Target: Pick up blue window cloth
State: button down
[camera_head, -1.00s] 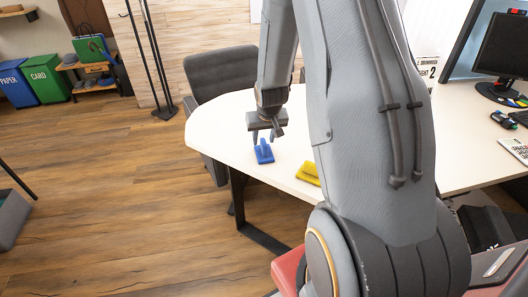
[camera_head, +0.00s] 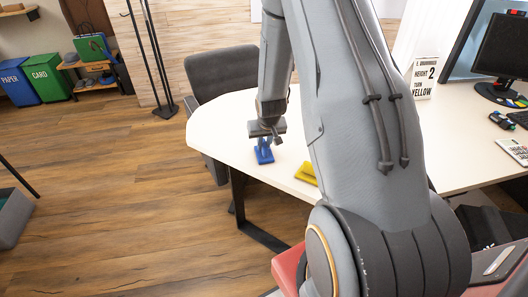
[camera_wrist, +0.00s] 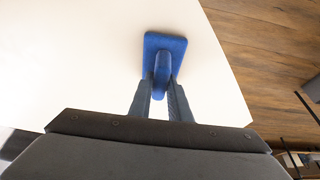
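The blue window cloth (camera_head: 264,155) is a flat blue pad with an upright handle. It lies on the white table near its rounded left end. It also shows in the wrist view (camera_wrist: 154,44), pad flat on the white surface. My gripper (camera_head: 267,141) is right above the pad, pointing down. In the wrist view, its two dark fingers (camera_wrist: 162,84) stand on either side of the blue handle, with the tips very close to it. I cannot tell whether they press on it. The cloth rests on the table.
A yellow cloth tool (camera_head: 307,173) lies on the white table (camera_head: 218,127), right of the blue one and partly behind my arm. A dark chair (camera_head: 222,75) stands behind the table. A monitor (camera_head: 503,45), a calculator (camera_head: 514,151) and a sign (camera_head: 424,78) are at the right.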

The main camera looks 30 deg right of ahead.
aim_at(264, 143)
notch_tip(264, 143, up, 7)
jog(key=p, duration=0.3)
jog(key=shift+s, duration=0.1)
notch_tip(264, 143, up, 3)
jog(key=p, duration=0.4)
